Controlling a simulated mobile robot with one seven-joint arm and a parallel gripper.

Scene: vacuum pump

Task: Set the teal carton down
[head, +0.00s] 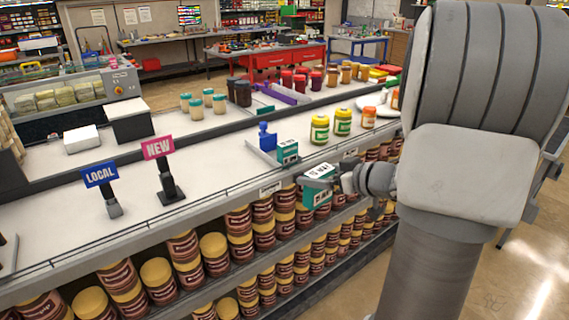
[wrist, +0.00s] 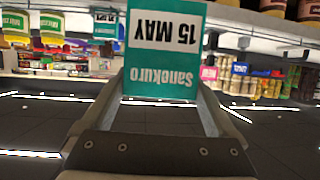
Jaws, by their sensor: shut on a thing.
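The teal carton (head: 317,190) has a white label reading "15 MAY" and is held in my gripper (head: 338,182), just in front of the counter's front edge in the head view. In the wrist view the carton (wrist: 162,55) appears upside down, gripped between the two fingers of my gripper (wrist: 160,90), with "Sanokuro" on its teal part. A second, similar teal carton (head: 288,153) stands on the white counter top (head: 235,185), behind the held one.
Brown jars (head: 213,252) fill the shelves below. "LOCAL" (head: 101,178) and "NEW" (head: 159,150) signs stand to the left. Bare counter lies between the signs and the second carton.

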